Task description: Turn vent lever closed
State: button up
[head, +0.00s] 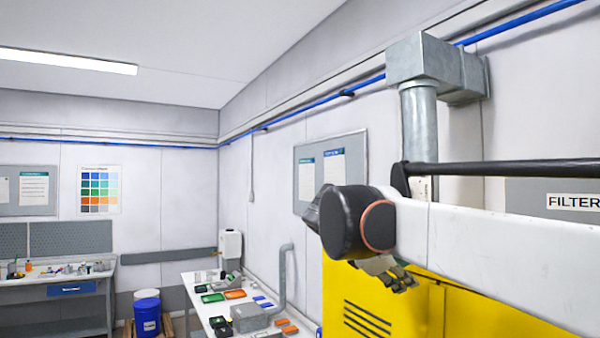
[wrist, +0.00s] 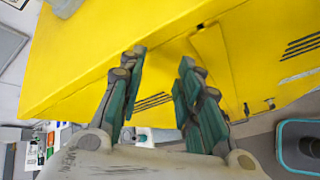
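I cannot make out a vent lever in either view. A grey metal duct (head: 419,112) comes out of the wall and drops as a round pipe behind my arm, which hides its lower part. A small pale tag or plate (head: 424,188) shows beside the pipe, partly covered by my arm. My gripper (head: 388,272) hangs in front of the yellow cabinet (head: 362,302). In the wrist view my gripper (wrist: 163,58) is open, its two green-padded fingers apart with nothing between them. The cabinet's yellow surface (wrist: 80,60) fills most of that view beyond the fingertips.
A white table (head: 205,308) with green and orange trays and a bent grey pipe (head: 286,282) stands left of the cabinet. A blue drum (head: 147,316) and a workbench (head: 60,277) are farther back. A teal-rimmed dark item (wrist: 300,146) lies at lower right in the wrist view.

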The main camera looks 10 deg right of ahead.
jog(key=w+a+r+n+h, duration=0.2)
jog(key=w+r+n+h, duration=0.55)
jog(key=w+r, duration=0.85)
jog(key=r+p+x, duration=0.1)
jog(key=p+x, duration=0.1)
jog(key=x, duration=1.1)
jog(key=shift+s+d+t, duration=0.2)
jog(key=shift+t, duration=0.1)
jog(key=shift+r, duration=0.1)
jog(key=shift+c, duration=0.3)
grip_shut()
